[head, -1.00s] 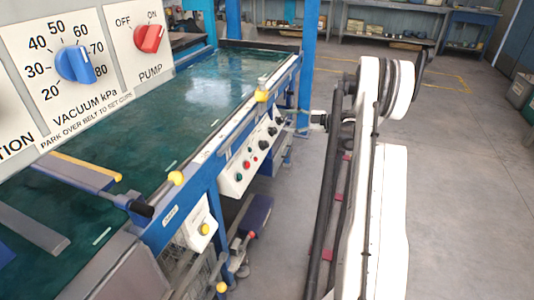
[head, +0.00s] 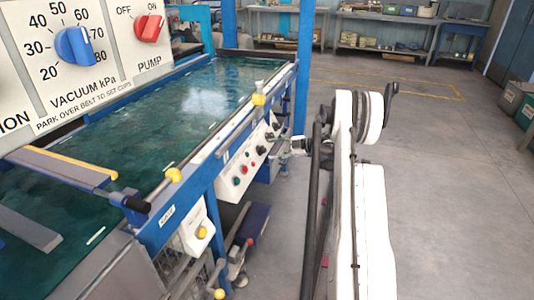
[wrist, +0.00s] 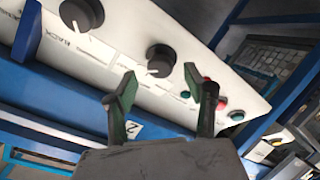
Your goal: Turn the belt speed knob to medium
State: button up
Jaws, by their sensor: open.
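The white control panel (head: 246,162) is on the side of the belt frame in the head view, and it fills much of the wrist view (wrist: 120,35). Two black knobs show in the wrist view: a nearer-centre knob (wrist: 161,60) and an upper-left knob (wrist: 80,13). Their labels are too small or tilted to read, so I cannot tell which is belt speed. My gripper (wrist: 160,72) is open, its green fingertips apart. The nearer-centre knob appears between the tips in the picture; I see no clear contact. In the head view my gripper (head: 298,145) is just right of the panel.
Red and green buttons (wrist: 222,103) sit beside the right finger in the wrist view. A vacuum dial (head: 73,46) and pump switch (head: 148,28) are on a near panel. The green belt (head: 185,100) lies behind the blue frame. Floor at the right is clear.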

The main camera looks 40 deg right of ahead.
aim_at(265, 149)
jog(key=shift+b+x, duration=0.35)
jog(key=shift+x, duration=1.3)
jog(key=c, duration=1.1)
jog(key=shift+n, duration=0.5)
jog(key=n+g+y, duration=0.1)
jog(key=n, duration=0.3)
jog(key=shift+r, duration=0.1)
jog(key=shift+w+d+n+g, duration=0.1)
jog(key=shift+n+g, duration=0.25)
jog(key=shift+n, duration=0.85)
jog(key=shift+w+n+g, duration=0.1)
jog(key=shift+n+g, duration=0.25)
jog(key=shift+n, duration=0.85)
